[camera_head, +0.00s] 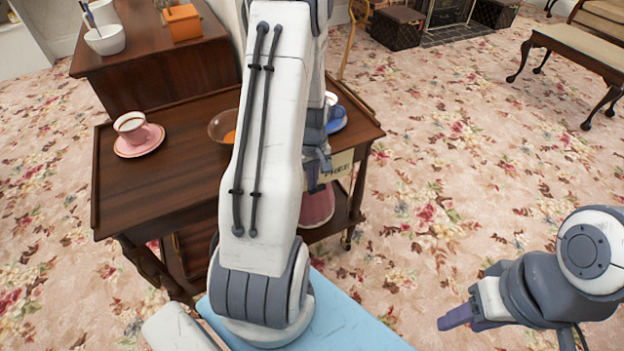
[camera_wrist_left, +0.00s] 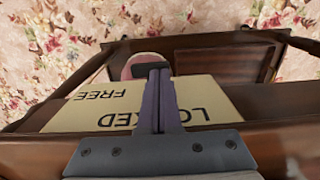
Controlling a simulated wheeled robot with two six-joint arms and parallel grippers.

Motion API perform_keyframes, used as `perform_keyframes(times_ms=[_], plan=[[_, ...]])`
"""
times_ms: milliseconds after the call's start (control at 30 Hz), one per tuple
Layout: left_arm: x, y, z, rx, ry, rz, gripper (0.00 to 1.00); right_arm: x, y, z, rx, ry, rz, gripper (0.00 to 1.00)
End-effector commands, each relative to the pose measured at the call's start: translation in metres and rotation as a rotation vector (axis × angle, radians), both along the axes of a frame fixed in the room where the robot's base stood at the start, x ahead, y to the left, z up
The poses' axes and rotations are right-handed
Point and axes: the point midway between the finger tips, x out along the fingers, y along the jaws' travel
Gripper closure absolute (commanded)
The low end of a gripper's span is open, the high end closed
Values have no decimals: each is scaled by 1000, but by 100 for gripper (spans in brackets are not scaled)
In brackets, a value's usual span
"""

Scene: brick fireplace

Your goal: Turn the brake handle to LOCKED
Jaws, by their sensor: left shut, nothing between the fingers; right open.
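A cream label plate (camera_head: 343,163) is on the side of the wooden trolley (camera_head: 165,190). In the left wrist view the plate (camera_wrist_left: 75,118) reads FREE and LOCKED upside down. My left gripper (camera_head: 316,182) is shut and empty in front of the plate, and its purple fingers (camera_wrist_left: 157,105) cover part of LOCKED. A dark bar (camera_wrist_left: 152,66) shows at the fingertips; I cannot tell whether it is the brake handle or part of the fingers. The handle is otherwise not made out. My right gripper (camera_head: 460,318) is open and empty, low at the right, away from the trolley.
A pink object (camera_head: 318,208) is below the top. Open carpet (camera_head: 440,150) lies to the right.

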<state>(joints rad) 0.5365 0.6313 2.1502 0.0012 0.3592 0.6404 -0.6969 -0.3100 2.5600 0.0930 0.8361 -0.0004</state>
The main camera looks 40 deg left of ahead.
Motion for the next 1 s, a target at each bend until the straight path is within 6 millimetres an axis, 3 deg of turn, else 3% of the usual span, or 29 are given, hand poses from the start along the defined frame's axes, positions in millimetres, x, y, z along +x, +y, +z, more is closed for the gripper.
perform_keyframes(times_ms=[1000], plan=[[-8, 3, -4, -1, 3, 0, 100, 0, 0, 9, 0, 0, 0, 52]])
